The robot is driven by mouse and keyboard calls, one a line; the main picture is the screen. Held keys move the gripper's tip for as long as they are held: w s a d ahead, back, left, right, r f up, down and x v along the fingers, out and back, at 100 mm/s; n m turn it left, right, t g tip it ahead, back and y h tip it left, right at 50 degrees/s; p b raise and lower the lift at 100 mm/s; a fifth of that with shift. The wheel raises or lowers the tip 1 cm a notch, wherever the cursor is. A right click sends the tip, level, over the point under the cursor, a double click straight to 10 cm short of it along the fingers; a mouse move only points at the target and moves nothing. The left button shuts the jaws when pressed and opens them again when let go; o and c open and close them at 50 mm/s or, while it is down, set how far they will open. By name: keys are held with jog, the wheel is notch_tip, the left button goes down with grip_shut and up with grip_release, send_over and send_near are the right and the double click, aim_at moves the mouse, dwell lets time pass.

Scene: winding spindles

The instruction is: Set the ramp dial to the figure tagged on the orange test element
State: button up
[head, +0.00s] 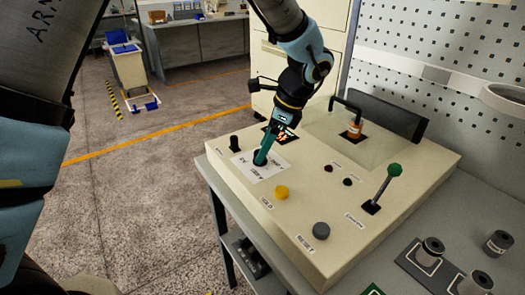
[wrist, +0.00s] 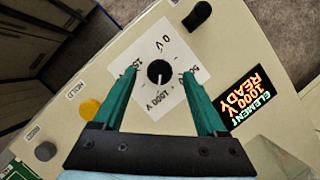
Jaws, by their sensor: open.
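The ramp dial (wrist: 160,73) is a round black knob with a pale mark, on a white scale plate (wrist: 169,37). "0 V" reads on one side and what looks like "1500 V" on the other; my fingers partly cover other figures. My gripper (wrist: 159,71) is open, its teal fingers on either side of the knob; contact cannot be told. In the head view my gripper (head: 261,159) is down at the plate and hides the dial. The orange test element (head: 355,130) stands at the console's back; its tag is unreadable here. The display (wrist: 253,97) reads "ELEMENT 1000 V READY".
The cream console (head: 238,218) also carries a black knob (head: 234,143), a yellow button (head: 281,192), a grey button (head: 321,230) and a green-knobbed lever (head: 394,170). A clear guard surrounds the element. Dark spindles (head: 431,248) stand on the grey bench at right.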

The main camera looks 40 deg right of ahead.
jog(key=b+v, duration=0.2)
jog(key=v, duration=0.7)
jog(key=w+a+f+n+g+h, duration=0.1)
jog(key=w+a+f+n, duration=0.1)
jog(key=w+a+n, duration=0.7)
jog(key=w+a+f+n+g, duration=0.25)
jog(key=w+a, duration=0.25)
jog(key=a, duration=0.8)
jog(key=s+a+f+n+t+h, duration=0.1)
jog(key=a+f+n+h, duration=0.1)
jog(key=a+n, duration=1.3)
jog(key=a, duration=0.7)
jog(key=shift+s+f+t, duration=0.2)
jog(key=shift+s+t, duration=0.05)
jog(key=shift+t, duration=0.1)
jog(key=shift+a, duration=0.15)
